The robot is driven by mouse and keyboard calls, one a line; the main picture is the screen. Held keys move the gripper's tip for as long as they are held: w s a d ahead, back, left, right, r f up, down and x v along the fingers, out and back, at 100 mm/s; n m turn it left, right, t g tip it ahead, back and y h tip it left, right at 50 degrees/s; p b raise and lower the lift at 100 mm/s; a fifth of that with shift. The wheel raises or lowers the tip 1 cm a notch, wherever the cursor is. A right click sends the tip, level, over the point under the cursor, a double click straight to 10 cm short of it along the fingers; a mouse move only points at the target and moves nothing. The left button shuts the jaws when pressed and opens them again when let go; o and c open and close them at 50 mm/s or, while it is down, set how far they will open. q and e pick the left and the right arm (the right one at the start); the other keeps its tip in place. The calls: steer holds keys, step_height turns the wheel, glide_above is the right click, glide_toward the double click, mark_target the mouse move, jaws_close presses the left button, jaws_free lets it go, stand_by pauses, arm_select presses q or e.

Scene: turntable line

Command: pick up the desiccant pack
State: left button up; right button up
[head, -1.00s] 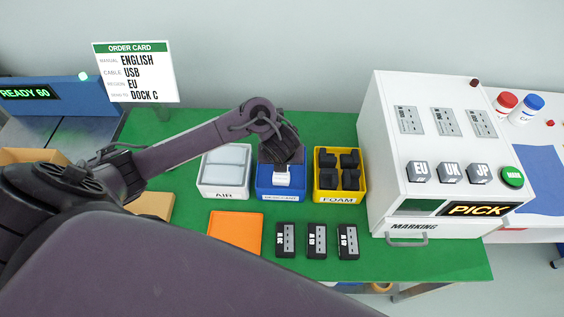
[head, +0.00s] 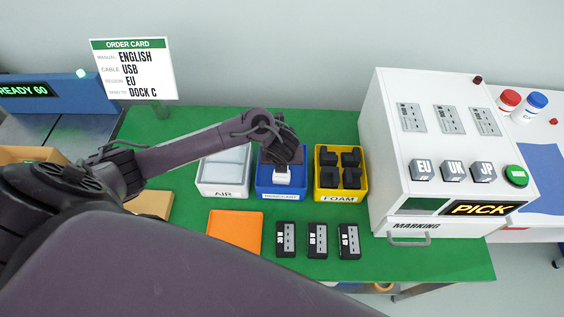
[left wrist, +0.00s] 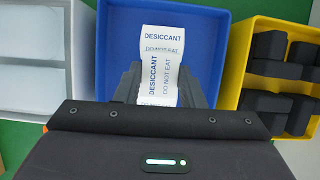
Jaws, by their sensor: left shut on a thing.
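The desiccant pack (left wrist: 159,80) is a white pack with printed text "DESICCANT DO NOT EAT". My left gripper (left wrist: 157,92) is shut on it, with a dark finger on each side, inside the blue bin. Another white desiccant pack (left wrist: 163,37) shows just beyond it in the left wrist view. The blue bin (head: 281,193) stands at the back middle of the green table. In the head view my left gripper (head: 282,176) hangs over this bin, with white showing below it. The underside of the held pack is hidden. My right gripper is not in view.
A white AIR bin (head: 222,193) stands left of the blue bin, and a yellow FOAM bin (head: 338,197) with black pieces stands right. An orange pad (head: 234,232) and several black devices (head: 318,241) lie in front. The white marking machine (head: 385,155) is at right.

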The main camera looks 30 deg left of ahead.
arm_select(q)
steer(key=shift+c, duration=0.3)
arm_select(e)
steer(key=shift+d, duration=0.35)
arm_select(q)
steer(key=shift+r, duration=0.15)
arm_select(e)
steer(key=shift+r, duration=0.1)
